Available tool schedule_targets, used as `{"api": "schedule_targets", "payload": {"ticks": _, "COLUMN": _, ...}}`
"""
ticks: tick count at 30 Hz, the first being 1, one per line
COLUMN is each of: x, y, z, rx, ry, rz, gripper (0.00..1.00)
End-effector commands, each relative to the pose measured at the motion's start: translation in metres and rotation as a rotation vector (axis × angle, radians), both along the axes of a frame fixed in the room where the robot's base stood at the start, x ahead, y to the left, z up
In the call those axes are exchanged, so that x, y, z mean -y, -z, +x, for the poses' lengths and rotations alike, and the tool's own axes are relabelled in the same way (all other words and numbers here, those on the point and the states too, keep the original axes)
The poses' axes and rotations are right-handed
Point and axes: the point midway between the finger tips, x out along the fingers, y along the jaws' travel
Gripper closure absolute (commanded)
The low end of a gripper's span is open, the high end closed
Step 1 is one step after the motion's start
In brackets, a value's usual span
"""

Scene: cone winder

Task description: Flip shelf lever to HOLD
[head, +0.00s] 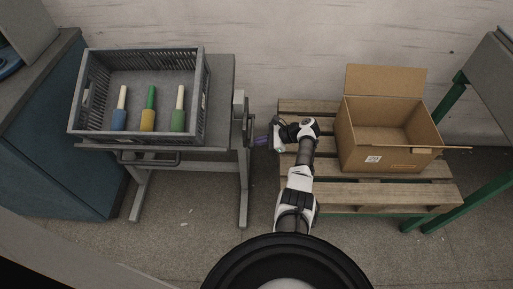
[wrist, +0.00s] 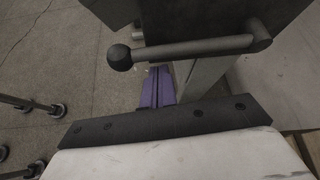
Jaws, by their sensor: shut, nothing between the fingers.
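The shelf lever (wrist: 195,48) is a grey rod with a black ball knob (wrist: 119,57) at its left end in the wrist view. Its right end meets a pivot on a dark plate (wrist: 205,18). The rod lies nearly level in that view. In the head view the plate (head: 249,122) is on the right side of the grey shelf stand (head: 222,75). My gripper (wrist: 157,86) has purple fingers that are shut and empty, just below the rod in the wrist view. I cannot tell whether they touch it. In the head view my gripper (head: 262,140) is right of the plate.
A grey crate (head: 137,137) with several colored bobbins sits on the shelf. An open cardboard box (head: 385,150) stands on a wooden pallet (head: 385,194) to the right. A blue cabinet (head: 70,140) is at the left. Bare floor (head: 185,215) lies in front of the stand.

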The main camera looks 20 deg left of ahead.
Motion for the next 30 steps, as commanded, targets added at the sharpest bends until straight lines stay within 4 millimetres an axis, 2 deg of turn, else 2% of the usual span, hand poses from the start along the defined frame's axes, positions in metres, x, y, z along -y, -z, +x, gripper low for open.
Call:
{"api": "schedule_targets", "payload": {"ticks": 4, "x": 0.000, "y": -0.013, "z": 0.002, "rx": -0.088, "ry": 0.000, "rz": -0.025, "gripper": 1.00}}
{"api": "schedule_targets", "payload": {"ticks": 10, "x": 0.001, "y": -0.020, "z": 0.001, "rx": -0.086, "ry": 0.000, "rz": -0.026, "gripper": 1.00}}
{"api": "schedule_targets", "payload": {"ticks": 30, "x": 0.001, "y": -0.023, "z": 0.002, "rx": -0.083, "ry": 0.000, "rz": -0.024, "gripper": 1.00}}
